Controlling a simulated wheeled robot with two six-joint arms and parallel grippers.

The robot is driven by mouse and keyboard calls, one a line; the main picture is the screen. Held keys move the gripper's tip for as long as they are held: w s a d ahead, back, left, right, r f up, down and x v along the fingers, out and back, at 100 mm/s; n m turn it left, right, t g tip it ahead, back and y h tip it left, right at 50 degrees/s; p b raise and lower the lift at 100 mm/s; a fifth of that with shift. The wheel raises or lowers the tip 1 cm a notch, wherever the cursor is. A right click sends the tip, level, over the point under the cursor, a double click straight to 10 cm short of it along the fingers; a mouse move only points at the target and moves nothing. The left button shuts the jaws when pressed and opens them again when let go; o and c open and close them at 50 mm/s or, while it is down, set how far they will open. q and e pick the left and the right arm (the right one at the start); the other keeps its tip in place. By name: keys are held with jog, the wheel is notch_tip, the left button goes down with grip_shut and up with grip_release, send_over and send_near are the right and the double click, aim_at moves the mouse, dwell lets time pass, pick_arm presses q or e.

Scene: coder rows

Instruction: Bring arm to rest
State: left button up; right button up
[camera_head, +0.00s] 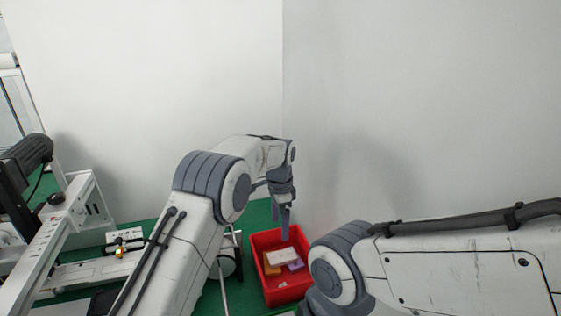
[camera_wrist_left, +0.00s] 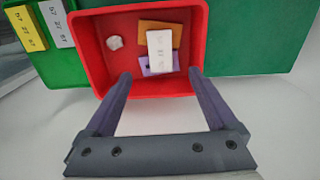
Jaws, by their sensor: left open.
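My left gripper (camera_head: 285,222) hangs fingers-down over the far part of a red crate (camera_head: 289,292), near the back wall. In the left wrist view its two fingers (camera_wrist_left: 160,74) are spread with nothing between their tips, above the edge of the red crate (camera_wrist_left: 95,45). In the crate lie a white box (camera_wrist_left: 160,50), an orange box (camera_wrist_left: 160,27), a purple box (camera_wrist_left: 160,68) and a small whitish piece (camera_wrist_left: 115,43). The white box lies partly over the other two. My right arm shows at the lower right, but its gripper is out of view.
A green surface (camera_head: 258,214) lies under the crate. In the left wrist view a yellow box (camera_wrist_left: 27,28) and a white box (camera_wrist_left: 55,22) stand beside it. At the left is a white and black machine (camera_head: 80,205). Bare white walls (camera_head: 160,70) close off the back.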

pick_arm(q)
jog(key=s+a+r+n+t, duration=0.1)
jog(key=s+a+n, duration=0.7)
jog(key=s, duration=0.5)
jog(key=s+a+r+n+t, duration=0.1)
jog(key=s+a+n+t, duration=0.1)
jog(key=s+a+n, duration=0.65)
jog(key=s+d+r+m+g, duration=0.1)
jog(key=s+d+r+m, duration=0.2)
jog(key=s, duration=0.6)
jog(key=s+d+r+m+g+h, duration=0.1)
jog(key=s+d+r+m+g, duration=0.1)
jog(key=s+d+m, duration=0.4)
jog(key=s+d+r, duration=0.1)
jog(key=s+d, duration=0.2)
jog(key=shift+m, duration=0.35)
